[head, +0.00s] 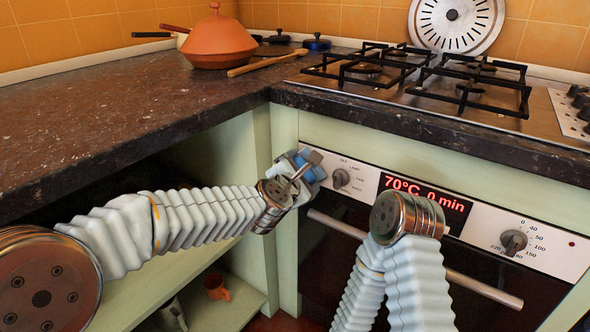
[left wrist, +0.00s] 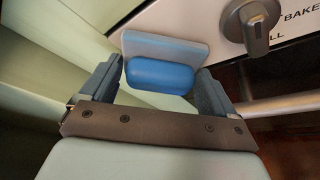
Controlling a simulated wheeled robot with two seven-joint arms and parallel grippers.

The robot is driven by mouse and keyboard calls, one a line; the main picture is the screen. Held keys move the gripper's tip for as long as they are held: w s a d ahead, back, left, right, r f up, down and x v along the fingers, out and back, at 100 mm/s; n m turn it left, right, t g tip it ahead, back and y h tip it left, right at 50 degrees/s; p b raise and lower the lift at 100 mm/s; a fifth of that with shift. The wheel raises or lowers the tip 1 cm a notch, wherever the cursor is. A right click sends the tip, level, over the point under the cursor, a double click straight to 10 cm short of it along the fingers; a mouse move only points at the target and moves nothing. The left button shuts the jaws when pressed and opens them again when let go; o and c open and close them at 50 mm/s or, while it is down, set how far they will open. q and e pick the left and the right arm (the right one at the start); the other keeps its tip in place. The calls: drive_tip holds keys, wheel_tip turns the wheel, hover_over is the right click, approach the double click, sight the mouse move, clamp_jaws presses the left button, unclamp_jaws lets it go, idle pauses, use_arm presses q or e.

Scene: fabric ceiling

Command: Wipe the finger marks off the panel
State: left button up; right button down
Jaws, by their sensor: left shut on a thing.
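The white oven control panel (head: 371,182) runs under the hob, with knobs and a red display reading 70°C, 0 min. I cannot make out finger marks on it. My left gripper (head: 305,165) is at the panel's left end, beside the left knob (head: 341,178). In the left wrist view my left gripper (left wrist: 160,78) is shut on a blue wiping block (left wrist: 160,76) with a paler flat pad. The pad is close to the panel's left edge; I cannot tell whether it touches. My right arm stands before the display, and its gripper is hidden.
The oven door handle (head: 476,288) sticks out below the panel. The dark worktop edge (head: 430,130) overhangs above. An orange tagine (head: 218,44) and a wooden spoon (head: 266,62) are on the counter. An orange mug (head: 217,287) stands on the lower shelf.

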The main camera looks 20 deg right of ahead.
use_arm(q)
drive_tip(key=shift+s+d, duration=0.55)
drive_tip(key=shift+s, duration=0.2)
drive_tip(key=shift+d, duration=0.1)
drive_tip(key=shift+w, duration=0.1)
drive_tip(key=shift+w+a+b, duration=0.2)
drive_tip(key=shift+w+a, duration=0.4)
drive_tip(key=shift+w, duration=0.25)
drive_tip(key=shift+w+a+b, duration=0.15)
drive_tip(key=shift+w+a, duration=0.45)
drive_tip(key=shift+w, duration=0.2)
drive_tip(key=shift+c, duration=0.3)
drive_tip(key=shift+r, duration=0.1)
drive_tip(key=shift+s+a+b, duration=0.15)
drive_tip(key=shift+a+b, duration=0.05)
drive_tip(key=shift+b, duration=0.1)
drive_tip(key=shift+s+a+b, duration=0.65)
drive_tip(key=shift+s+a, duration=0.25)
drive_tip(key=shift+a, duration=0.15)
drive_tip(key=shift+s+a+b, duration=0.65)
drive_tip(key=shift+s+a, duration=0.2)
drive_tip(key=shift+a, duration=0.2)
